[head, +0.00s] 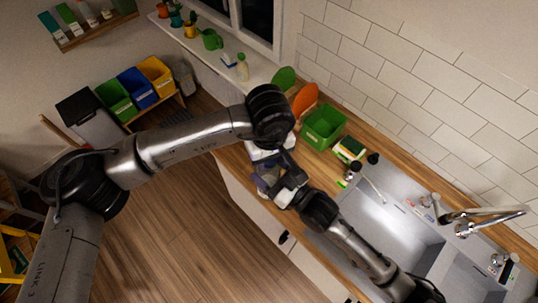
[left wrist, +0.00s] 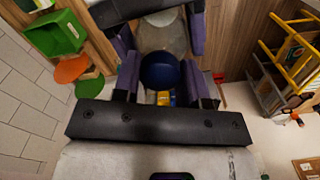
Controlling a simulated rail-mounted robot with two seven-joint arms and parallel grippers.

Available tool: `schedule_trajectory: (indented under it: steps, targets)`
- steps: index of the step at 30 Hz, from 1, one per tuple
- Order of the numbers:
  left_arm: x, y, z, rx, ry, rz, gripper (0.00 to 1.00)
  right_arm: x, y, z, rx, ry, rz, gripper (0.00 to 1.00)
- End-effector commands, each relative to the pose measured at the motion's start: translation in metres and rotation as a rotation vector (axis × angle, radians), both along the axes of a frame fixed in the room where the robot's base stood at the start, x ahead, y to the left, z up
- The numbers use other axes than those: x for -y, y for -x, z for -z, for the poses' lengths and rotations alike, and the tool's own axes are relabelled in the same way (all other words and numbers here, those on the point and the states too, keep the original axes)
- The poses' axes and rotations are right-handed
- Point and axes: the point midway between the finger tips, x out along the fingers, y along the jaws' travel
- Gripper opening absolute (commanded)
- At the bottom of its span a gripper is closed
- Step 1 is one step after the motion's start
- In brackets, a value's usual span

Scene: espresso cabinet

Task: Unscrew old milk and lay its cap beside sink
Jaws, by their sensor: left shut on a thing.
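The milk bottle shows as a pale grey-white body (left wrist: 163,38) in the left wrist view, with a round dark blue cap (left wrist: 160,71) at its near end. My left gripper (left wrist: 160,82) is shut on the cap, one purple-padded finger at each side. My right gripper (left wrist: 160,28) faces it from the far side, its fingers around the bottle body. In the head view my left gripper (head: 268,180) and my right gripper meet at the counter's front edge, and the bottle is mostly hidden between them. I cannot tell whether the cap is loose. The sink (head: 390,222) lies to the right.
A green bin (head: 323,126), an orange board (head: 305,98) and a sponge holder (head: 349,150) stand on the wooden counter behind my grippers. A chrome faucet (head: 484,214) overhangs the sink. Coloured bins (head: 136,85) stand far left. The floor is open.

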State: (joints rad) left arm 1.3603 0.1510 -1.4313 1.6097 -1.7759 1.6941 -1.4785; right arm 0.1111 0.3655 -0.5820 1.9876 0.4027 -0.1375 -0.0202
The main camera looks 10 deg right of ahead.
Motion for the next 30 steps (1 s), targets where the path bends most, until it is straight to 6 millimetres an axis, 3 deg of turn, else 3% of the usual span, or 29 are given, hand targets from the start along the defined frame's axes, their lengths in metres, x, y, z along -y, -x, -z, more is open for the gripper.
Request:
schedule_trajectory:
  steps: [30]
  targets:
    - [0.002, 0.000, -0.021, 0.004, 0.007, 0.001, 0.11, -0.002, 0.002, -0.001, 0.003, -0.003, -0.005, 0.04]
